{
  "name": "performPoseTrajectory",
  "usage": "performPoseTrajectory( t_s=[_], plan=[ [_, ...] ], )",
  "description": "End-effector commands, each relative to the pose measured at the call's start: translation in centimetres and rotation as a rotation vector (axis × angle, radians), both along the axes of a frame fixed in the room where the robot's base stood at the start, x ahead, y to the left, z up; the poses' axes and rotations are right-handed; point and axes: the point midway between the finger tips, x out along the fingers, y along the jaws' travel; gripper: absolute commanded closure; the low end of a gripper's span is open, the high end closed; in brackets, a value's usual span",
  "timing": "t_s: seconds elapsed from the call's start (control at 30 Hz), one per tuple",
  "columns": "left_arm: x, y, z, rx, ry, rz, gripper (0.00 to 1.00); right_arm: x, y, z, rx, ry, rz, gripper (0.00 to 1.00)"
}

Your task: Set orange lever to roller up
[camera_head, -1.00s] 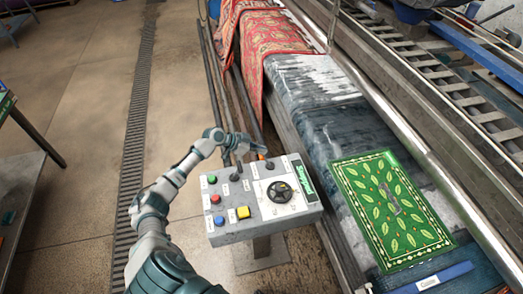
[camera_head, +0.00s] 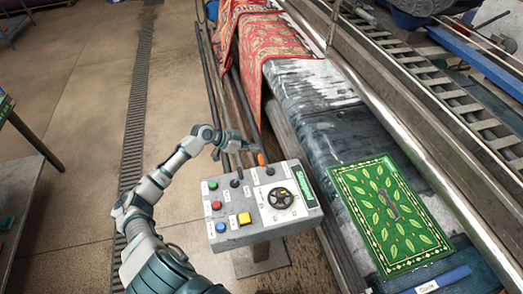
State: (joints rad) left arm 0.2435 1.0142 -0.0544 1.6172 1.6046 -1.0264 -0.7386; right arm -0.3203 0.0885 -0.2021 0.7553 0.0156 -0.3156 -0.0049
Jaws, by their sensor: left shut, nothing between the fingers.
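The grey control box (camera_head: 228,236) stands on a post in the middle of the view. The orange lever (camera_head: 262,159) sticks up at the box's far edge, with its orange grip in clear sight. My left gripper (camera_head: 240,145) is shut and empty, just left of the orange lever and above the far edge of the box. It looks apart from the lever, though the gap is small. My right gripper is not in view.
The box also carries dark levers (camera_head: 236,181), several coloured buttons, a yellow button (camera_head: 244,218) and a black handwheel (camera_head: 281,198). A green rug (camera_head: 390,215) and a red rug (camera_head: 285,40) lie on the machine to the right. Open floor lies left.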

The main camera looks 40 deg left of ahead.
Motion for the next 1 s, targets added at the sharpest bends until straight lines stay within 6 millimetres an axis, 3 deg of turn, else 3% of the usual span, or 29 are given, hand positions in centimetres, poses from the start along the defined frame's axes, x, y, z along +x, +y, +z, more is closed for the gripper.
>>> performPoseTrajectory(
  t_s=[0.3,1.0],
  plan=[
    [-1.6,1.7,1.2,-0.005,0.000,0.000,1.00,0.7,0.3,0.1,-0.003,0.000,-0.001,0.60],
    [-1.6,1.6,1.3,-0.004,-0.001,0.000,1.00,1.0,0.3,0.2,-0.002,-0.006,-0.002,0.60]
  ],
)
